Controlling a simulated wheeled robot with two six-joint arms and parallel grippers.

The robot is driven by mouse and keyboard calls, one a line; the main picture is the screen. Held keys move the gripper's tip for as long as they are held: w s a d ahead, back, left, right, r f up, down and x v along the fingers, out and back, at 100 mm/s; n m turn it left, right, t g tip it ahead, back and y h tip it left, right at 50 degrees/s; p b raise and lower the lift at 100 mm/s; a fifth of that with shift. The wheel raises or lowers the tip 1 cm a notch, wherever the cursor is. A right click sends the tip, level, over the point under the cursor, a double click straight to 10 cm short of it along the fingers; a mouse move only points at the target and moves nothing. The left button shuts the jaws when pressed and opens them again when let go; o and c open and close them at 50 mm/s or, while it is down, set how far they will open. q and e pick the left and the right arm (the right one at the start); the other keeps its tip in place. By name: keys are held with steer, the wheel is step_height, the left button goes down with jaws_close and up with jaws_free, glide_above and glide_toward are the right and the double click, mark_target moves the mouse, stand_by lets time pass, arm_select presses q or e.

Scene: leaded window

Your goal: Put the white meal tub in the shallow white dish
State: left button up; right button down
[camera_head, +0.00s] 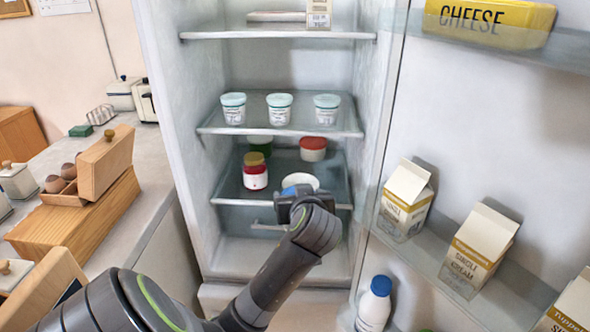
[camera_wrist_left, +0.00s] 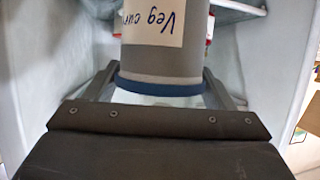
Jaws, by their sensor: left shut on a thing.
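My left gripper (camera_head: 297,208) reaches into the fridge at the lower glass shelf. In the left wrist view its two fingers (camera_wrist_left: 158,88) are shut on the sides of the meal tub (camera_wrist_left: 160,65), a pale grey-white cylinder with a blue band and a handwritten "Veg curry" label, upside down in that view. In the head view the gripper hides most of the tub. A white oval shape (camera_head: 300,181) shows just beyond the gripper; I cannot tell whether it is the shallow white dish or part of the tub. My right gripper is not in view.
A red-and-white jar (camera_head: 255,176) stands close left of the gripper, and a red-lidded tub (camera_head: 313,149) stands behind. Several teal-lidded pots (camera_head: 279,109) stand on the shelf above. The open door with cartons (camera_head: 405,200) and a milk bottle (camera_head: 374,303) is right.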

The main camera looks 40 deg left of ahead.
arm_select(q)
steer(key=w+a+f+p, duration=0.1)
steer(key=w+a+p, duration=0.1)
steer(key=w+a, duration=0.8)
steer(key=a, duration=0.3)
steer(key=shift+w+a, duration=0.2)
steer(key=shift+w, duration=0.1)
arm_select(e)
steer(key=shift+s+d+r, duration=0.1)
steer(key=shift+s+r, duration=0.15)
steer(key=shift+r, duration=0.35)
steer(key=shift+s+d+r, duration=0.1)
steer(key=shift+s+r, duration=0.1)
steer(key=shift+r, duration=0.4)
arm_select(q)
steer(key=shift+f, duration=0.1)
steer(key=shift+f, duration=0.1)
steer(key=shift+f, duration=0.15)
steer(key=o, duration=1.3)
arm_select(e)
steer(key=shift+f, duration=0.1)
